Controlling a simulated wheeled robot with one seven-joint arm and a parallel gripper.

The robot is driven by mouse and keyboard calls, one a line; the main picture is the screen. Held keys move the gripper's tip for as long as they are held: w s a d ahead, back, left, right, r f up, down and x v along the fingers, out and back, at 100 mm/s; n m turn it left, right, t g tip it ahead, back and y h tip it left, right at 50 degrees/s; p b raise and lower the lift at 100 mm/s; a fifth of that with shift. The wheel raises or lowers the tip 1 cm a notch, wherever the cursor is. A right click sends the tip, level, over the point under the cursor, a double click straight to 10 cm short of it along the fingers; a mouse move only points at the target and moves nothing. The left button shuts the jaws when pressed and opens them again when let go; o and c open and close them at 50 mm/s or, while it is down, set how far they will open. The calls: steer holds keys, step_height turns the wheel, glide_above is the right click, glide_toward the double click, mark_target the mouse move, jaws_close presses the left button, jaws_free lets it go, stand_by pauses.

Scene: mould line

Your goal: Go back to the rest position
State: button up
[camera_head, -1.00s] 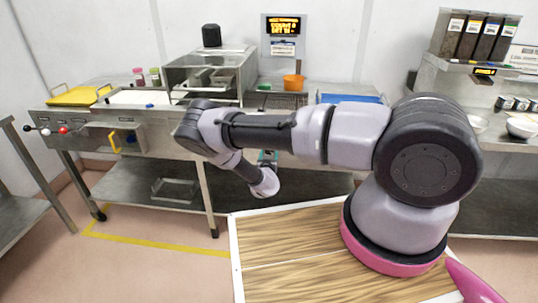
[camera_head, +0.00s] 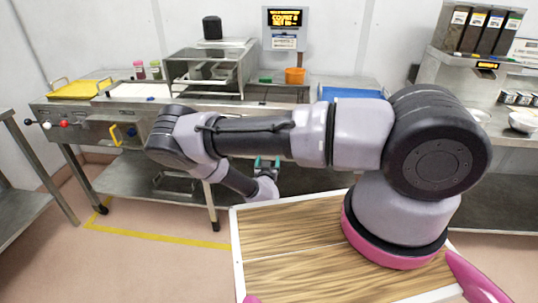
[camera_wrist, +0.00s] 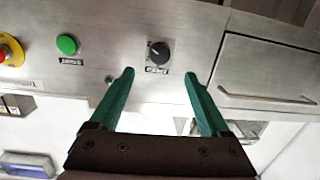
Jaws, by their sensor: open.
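My gripper (camera_head: 266,163) is in front of the steel line's lower part in the head view, at the end of my folded arm. In the wrist view my gripper (camera_wrist: 160,82) shows two green fingers spread apart with nothing between them. Beyond the fingertips is a steel panel (camera_wrist: 190,50) with a black rotary knob (camera_wrist: 159,52) and a green button (camera_wrist: 67,45). The fingers appear apart from the panel.
A red emergency button on a yellow base (camera_wrist: 10,52) is at the wrist view's left. The steel bench (camera_head: 130,108) carries a yellow tray (camera_head: 80,89) and an orange pot (camera_head: 294,76). A display (camera_head: 284,20) hangs behind. Open floor (camera_head: 150,270) lies at front left.

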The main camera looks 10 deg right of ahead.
steer(key=shift+s+a, duration=0.1)
steer(key=shift+s, duration=0.25)
